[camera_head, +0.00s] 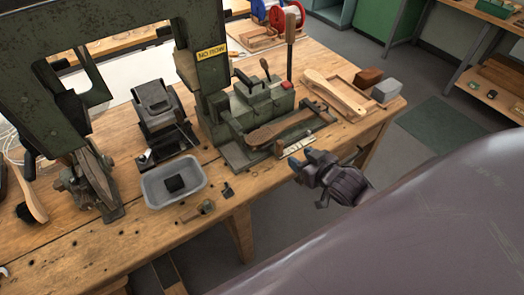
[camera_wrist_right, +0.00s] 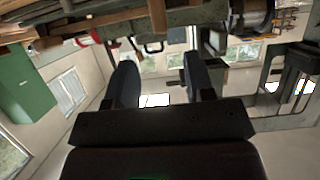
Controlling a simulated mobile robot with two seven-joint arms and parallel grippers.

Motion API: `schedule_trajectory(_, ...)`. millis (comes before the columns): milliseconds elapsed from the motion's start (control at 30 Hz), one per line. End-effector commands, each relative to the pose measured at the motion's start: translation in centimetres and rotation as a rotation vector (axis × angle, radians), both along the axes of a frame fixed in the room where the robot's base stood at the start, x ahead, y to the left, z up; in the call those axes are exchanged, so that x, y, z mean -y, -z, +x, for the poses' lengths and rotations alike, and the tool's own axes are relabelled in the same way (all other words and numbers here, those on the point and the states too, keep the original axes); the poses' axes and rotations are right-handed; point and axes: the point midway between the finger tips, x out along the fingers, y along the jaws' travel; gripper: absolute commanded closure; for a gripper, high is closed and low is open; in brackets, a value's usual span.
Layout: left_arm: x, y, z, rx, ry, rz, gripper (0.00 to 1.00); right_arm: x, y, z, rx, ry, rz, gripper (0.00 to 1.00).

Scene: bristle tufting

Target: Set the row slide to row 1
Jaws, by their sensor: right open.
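The green tufting machine (camera_head: 262,102) stands on the wooden bench, with a brown wooden brush body (camera_head: 280,130) lying in its front frame. A pale marked strip (camera_head: 297,147) lies along the front right of this frame; it seems to belong to the row slide. Its marks are too small to read, so I cannot tell which row is set. My right gripper (camera_head: 300,158) is open and empty just off the bench's front edge, close to the strip and apart from it. Its two fingers also show spread in the right wrist view (camera_wrist_right: 163,85). My left gripper is out of view.
A grey tray (camera_head: 155,193) with a black block stands left of the machine. A wooden tray (camera_head: 338,92) with a pale brush body lies to its right, beside a brown and a grey block. A tall dark green frame (camera_head: 205,55) rises at the left. Open floor lies right of the bench.

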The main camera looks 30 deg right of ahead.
Motion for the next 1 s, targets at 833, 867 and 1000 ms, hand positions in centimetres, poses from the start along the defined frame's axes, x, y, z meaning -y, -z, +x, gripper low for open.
schedule_trajectory(833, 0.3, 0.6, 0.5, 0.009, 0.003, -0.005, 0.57, -0.7, 3.8, 9.4, 0.000, -0.001, 0.002, 0.51)
schedule_trajectory(867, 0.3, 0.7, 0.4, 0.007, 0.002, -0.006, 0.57, -0.7, 3.9, 9.6, 0.001, -0.001, 0.002, 0.51)
schedule_trajectory(1000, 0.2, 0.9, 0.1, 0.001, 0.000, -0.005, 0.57, -0.7, 4.1, 10.0, 0.000, -0.001, 0.002, 0.51)
